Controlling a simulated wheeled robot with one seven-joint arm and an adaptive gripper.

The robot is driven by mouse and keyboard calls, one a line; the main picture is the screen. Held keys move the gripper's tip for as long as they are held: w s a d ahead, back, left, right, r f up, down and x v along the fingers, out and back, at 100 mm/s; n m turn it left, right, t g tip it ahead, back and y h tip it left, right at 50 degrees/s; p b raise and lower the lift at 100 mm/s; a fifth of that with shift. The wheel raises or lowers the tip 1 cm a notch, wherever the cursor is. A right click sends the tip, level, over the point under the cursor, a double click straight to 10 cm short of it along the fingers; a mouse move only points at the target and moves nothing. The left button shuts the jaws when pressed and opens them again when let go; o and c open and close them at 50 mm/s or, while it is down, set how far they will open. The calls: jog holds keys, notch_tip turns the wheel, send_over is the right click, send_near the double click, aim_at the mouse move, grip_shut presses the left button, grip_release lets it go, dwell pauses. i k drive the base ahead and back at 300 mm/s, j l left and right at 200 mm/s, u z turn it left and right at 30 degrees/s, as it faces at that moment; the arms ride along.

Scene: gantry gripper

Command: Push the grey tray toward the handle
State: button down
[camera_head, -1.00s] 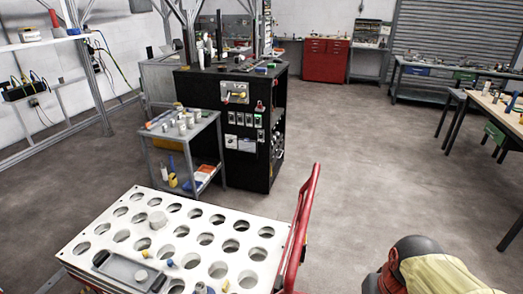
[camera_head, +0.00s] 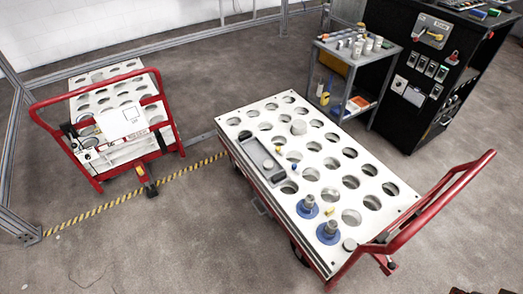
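The grey tray (camera_head: 250,158) is a long, shallow tray lying on the white perforated top of a cart (camera_head: 381,190), along its left side. A small pale round piece sits in the tray. The cart's red handle (camera_head: 446,205) rises at its right end, across the top from the tray. Two blue-based grey fittings (camera_head: 318,218) stand on the top near the front edge, between the tray's near end and the handle side. My gripper is not in view; only a dark shape, perhaps part of my arm, shows at the bottom right.
A second red-framed cart (camera_head: 134,119) stands at left. A grey shelf trolley (camera_head: 371,65) and black cabinet (camera_head: 435,80) stand behind. Floor in front is open.

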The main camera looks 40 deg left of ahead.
aim_at(255, 150)
jog(key=u, duration=1.55)
jog(key=i+j, duration=0.3)
jog(key=i, duration=0.2)
jog(key=i+j, duration=0.25)
jog(key=i, duration=0.25)
jog(key=i+j, duration=0.3)
jog(key=i, duration=0.25)
jog(key=i+j, duration=0.3)
jog(key=i, duration=0.2)
jog(key=i+j, duration=0.3)
jog(key=i, duration=0.2)
jog(key=i+j, duration=0.25)
jog(key=i, duration=0.25)
